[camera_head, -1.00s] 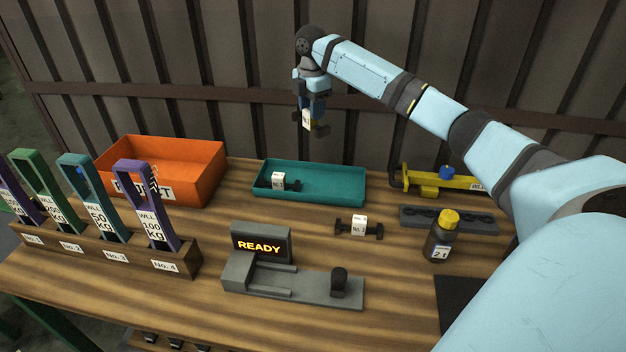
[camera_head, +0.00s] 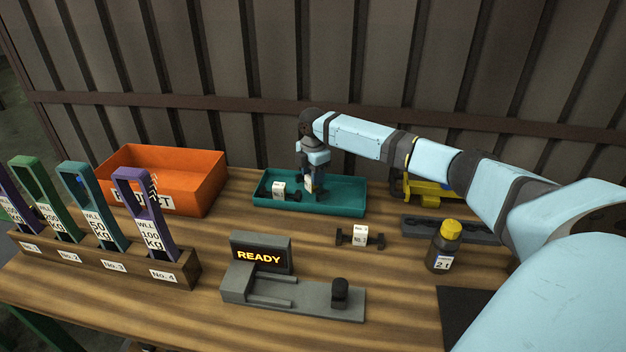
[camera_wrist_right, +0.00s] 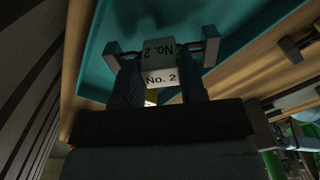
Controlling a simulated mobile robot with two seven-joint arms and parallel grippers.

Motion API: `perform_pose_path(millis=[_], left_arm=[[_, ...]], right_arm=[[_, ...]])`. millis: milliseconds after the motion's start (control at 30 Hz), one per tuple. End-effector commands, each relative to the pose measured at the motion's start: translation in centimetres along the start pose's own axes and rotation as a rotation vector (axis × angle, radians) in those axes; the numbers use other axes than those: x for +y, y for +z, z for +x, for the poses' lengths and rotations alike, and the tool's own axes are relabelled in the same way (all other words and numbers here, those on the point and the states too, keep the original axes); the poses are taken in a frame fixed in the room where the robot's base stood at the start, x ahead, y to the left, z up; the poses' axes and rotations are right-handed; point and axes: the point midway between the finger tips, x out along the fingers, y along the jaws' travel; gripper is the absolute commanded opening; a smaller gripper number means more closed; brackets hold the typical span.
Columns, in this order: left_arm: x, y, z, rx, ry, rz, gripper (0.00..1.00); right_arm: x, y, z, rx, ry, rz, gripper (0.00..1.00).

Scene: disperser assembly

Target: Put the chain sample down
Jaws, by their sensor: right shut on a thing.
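A chain sample with a white "No. 2" block (camera_wrist_right: 158,78) and dark end pieces is between the fingers of my right gripper (camera_wrist_right: 160,90), which is shut on it. In the head view my right gripper (camera_head: 312,188) points down into the right half of the teal tray (camera_head: 345,203), and the held sample's white block (camera_head: 308,184) shows beside a finger. I cannot tell whether the sample touches the tray floor. A second chain sample (camera_head: 279,190) lies in the tray's left half. A third chain sample (camera_head: 360,236) lies on the table in front. My left gripper is out of view.
An orange bin (camera_head: 180,170) stands left of the tray. A grey device reading "READY" (camera_head: 262,253) stands in front. A dark bottle with a yellow cap (camera_head: 446,240) and a grey chain holder (camera_head: 445,226) are at right. A wooden rack (camera_head: 90,258) holds several tags at left.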

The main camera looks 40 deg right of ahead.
Motion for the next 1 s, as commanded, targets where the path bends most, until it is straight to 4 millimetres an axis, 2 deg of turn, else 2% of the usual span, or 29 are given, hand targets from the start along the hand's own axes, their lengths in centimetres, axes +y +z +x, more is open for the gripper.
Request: perform_pose_path(millis=[100,467,500,600,867,1000], left_arm=[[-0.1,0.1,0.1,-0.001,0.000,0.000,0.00],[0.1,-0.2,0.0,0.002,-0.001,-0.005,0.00],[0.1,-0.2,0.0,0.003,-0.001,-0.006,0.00],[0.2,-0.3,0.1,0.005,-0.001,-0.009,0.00],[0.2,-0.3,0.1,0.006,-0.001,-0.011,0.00],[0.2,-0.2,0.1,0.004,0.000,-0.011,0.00]], right_arm=[[0.0,0.0,1.6,0.000,0.000,0.001,0.00],[0.0,0.0,1.9,0.000,0.000,0.000,0.00],[0.0,0.0,2.0,0.000,0.000,0.000,0.42],[0.0,0.0,2.0,0.000,0.000,0.000,0.63],[0.0,0.0,1.9,0.000,0.001,0.000,0.63],[0.0,0.0,0.9,0.000,0.003,-0.001,0.63]])
